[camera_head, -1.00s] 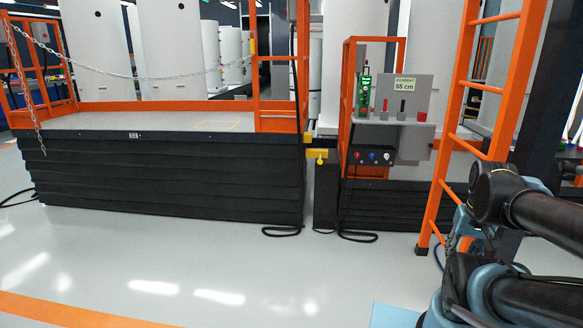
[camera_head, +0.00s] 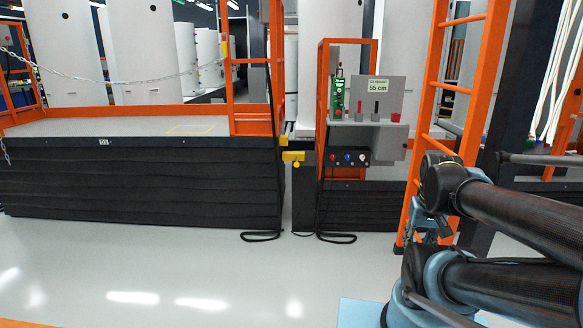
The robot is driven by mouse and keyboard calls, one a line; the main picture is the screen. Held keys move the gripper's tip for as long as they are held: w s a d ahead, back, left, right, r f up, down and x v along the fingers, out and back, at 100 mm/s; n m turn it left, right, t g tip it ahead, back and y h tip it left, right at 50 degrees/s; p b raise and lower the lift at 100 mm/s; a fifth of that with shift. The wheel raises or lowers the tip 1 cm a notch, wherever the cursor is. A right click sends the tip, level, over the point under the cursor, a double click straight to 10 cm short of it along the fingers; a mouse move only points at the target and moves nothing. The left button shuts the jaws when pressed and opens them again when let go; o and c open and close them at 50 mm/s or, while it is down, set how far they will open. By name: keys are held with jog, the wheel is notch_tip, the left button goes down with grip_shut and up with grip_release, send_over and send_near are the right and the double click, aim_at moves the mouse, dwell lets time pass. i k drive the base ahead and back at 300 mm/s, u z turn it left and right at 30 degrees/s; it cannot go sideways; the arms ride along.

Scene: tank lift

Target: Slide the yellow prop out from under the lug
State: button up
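The yellow prop (camera_head: 292,156) is a small yellow block with a round yellow knob hanging below it. It sits at the right end of the black platform side, above the gap beside a dark post. A second small yellow piece (camera_head: 284,141) shows just above it, perhaps the lug; whether the two touch is too small to tell. My arm is folded at the right. A small blue-grey metal part at its end, likely my gripper (camera_head: 427,226), is in front of the orange ladder, well right of the prop. Its fingers cannot be made out, and I see nothing held.
The lift platform (camera_head: 110,128) has orange rails and black bellows. A control panel (camera_head: 378,99) reads 55 cm; a box with coloured knobs (camera_head: 347,157) hangs below. An orange ladder (camera_head: 437,110) stands right. Black cables (camera_head: 262,237) lie on the floor. Front floor is clear.

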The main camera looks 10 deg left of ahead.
aim_at(296, 155)
jog(key=i, duration=0.85)
jog(key=z, duration=0.05)
